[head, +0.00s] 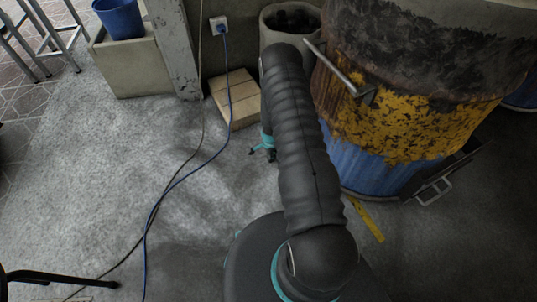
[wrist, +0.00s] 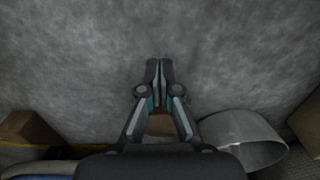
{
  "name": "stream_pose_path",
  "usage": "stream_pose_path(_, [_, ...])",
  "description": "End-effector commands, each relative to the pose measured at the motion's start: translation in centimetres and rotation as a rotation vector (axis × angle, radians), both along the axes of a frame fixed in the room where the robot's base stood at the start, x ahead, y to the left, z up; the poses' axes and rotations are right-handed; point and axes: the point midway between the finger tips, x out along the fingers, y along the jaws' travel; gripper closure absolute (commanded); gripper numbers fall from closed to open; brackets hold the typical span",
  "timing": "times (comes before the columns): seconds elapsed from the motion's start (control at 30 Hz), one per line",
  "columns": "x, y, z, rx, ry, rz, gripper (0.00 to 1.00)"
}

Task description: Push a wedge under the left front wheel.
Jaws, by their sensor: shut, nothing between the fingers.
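My gripper (wrist: 159,68) is shut and empty, with its fingertips together over bare grey floor in the wrist view. In the head view my gripper (head: 263,152) shows only partly behind my arm, low beside the barrel oven (head: 420,125). The barrel is rusty, with flaking yellow and blue paint. A small brown piece (wrist: 161,125) shows between the finger links in the wrist view; I cannot tell whether it is a wedge. A brown block (wrist: 28,130) lies at the left edge there. I cannot make out the left front wheel in either view.
A stack of pale boards or blocks (head: 236,98) stands by the wall, near a round bin (head: 290,20) with dark contents. A blue cable (head: 190,172) crosses the floor. A yellow strip (head: 366,220) lies by the barrel. A curved grey metal piece (wrist: 245,137) is close right of my gripper.

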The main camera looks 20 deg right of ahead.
Motion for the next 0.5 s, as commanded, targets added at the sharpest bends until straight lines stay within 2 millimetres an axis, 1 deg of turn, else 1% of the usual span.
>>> stream_pose_path(0.03, [0.1,-0.8,0.2,-0.001,-0.002,-0.004,1.00])
stream_pose_path(0.2, [0.2,-2.2,0.2,0.000,-0.001,0.000,1.00])
stream_pose_path(0.3, [0.2,-2.6,0.2,0.000,-0.001,0.000,1.00])
stream_pose_path(0.5, [0.2,-2.7,0.2,0.000,-0.001,0.000,1.00])
